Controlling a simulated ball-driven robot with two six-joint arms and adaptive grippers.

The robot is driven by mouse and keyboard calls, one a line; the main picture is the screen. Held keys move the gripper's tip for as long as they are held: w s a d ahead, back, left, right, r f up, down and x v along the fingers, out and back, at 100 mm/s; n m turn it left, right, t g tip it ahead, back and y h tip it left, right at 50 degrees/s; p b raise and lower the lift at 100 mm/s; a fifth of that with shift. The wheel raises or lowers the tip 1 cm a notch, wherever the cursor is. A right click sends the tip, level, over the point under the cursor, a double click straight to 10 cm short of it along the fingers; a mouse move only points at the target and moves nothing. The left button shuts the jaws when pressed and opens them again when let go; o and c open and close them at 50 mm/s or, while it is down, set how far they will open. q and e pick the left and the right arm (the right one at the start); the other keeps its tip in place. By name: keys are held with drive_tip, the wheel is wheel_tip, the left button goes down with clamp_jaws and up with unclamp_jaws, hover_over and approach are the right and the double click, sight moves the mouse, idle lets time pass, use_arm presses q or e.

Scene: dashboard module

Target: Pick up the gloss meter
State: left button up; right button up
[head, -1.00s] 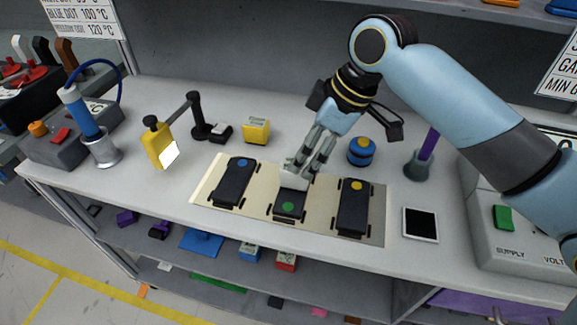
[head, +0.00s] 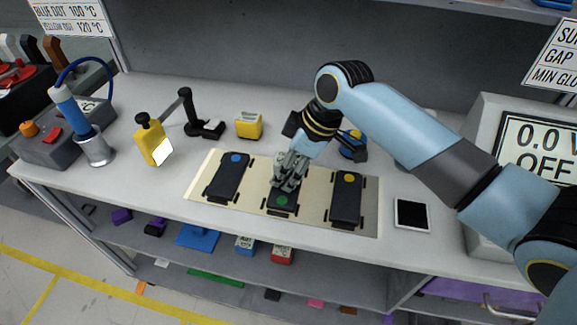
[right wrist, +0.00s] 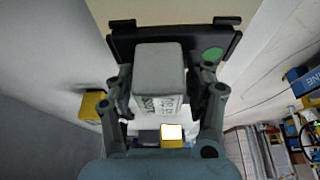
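In the right wrist view, a small grey box (right wrist: 160,65) with dark lettering on its side stands between the fingers of my right gripper (right wrist: 162,92). I take it for the gloss meter, though the lettering is not fully readable. It sits over the black module with the green dot (head: 283,201). In the head view, the fingers of my right gripper (head: 289,172) are down around the box and mostly hide it. The finger pads are close to both sides of the box, but I cannot tell whether they press on it. My left gripper is not in view.
Black modules with a blue dot (head: 229,177) and a yellow dot (head: 346,199) flank the green-dot one on the pale mat (head: 314,190). A yellow box (head: 249,125) stands behind. A blue round object (head: 353,145) is close to my right gripper. A white-framed tablet (head: 412,215) lies right.

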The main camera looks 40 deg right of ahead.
clamp_jaws()
drive_tip(key=shift+r, duration=0.15)
